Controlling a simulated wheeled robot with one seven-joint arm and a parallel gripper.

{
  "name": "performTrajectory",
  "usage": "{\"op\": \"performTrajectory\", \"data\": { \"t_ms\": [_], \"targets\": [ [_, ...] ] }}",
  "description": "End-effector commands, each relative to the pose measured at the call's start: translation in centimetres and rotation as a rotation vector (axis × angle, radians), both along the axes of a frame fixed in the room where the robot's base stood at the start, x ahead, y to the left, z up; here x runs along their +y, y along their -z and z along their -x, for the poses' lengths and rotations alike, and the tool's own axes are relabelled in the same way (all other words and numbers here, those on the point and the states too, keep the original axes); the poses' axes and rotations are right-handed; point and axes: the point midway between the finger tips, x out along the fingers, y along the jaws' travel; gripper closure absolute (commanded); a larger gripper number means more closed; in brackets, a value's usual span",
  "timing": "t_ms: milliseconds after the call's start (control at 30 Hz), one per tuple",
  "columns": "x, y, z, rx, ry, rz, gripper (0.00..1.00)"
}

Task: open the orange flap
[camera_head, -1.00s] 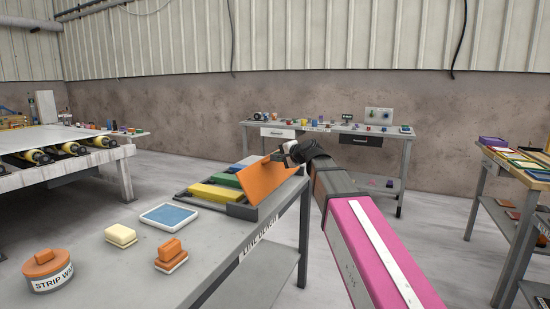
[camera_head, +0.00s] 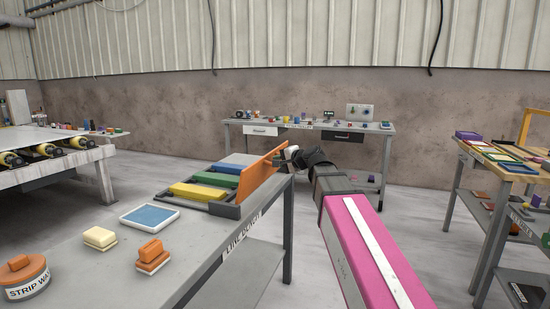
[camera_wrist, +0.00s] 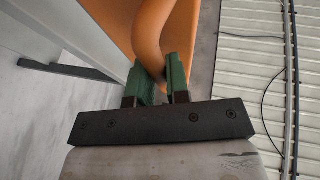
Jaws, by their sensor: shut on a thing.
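The orange flap (camera_head: 262,170) stands raised and tilted at the right end of a dark frame on the grey bench in the head view. The flap fills the upper middle of the wrist view, with its curved orange handle (camera_wrist: 151,38) in front. My gripper (camera_head: 288,156) is at the flap's upper right side. In the wrist view my gripper (camera_wrist: 160,80) has its green fingers closed around the handle. The fingertips are hidden from the head view by my arm.
Blue, green and yellow flaps (camera_head: 203,191) lie flat in the row left of the orange one. Another bench (camera_head: 310,128) stands behind.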

Motion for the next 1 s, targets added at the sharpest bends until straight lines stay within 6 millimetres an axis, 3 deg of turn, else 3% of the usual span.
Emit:
{"op": "performTrajectory", "data": {
  "t_ms": [133, 733, 767, 800, 1000],
  "targets": [
    [-0.27, 0.84, 0.28, 0.004, -0.012, 0.015, 1.00],
    [-0.77, 1.25, 0.56, 0.007, -0.010, 0.014, 1.00],
    [-0.77, 1.24, 0.56, 0.006, -0.009, 0.014, 0.74],
    [-0.79, 1.25, 0.56, 0.007, -0.009, 0.014, 0.61],
    [-0.74, 0.95, 0.46, 0.004, -0.007, 0.009, 0.58]
  ]
}}
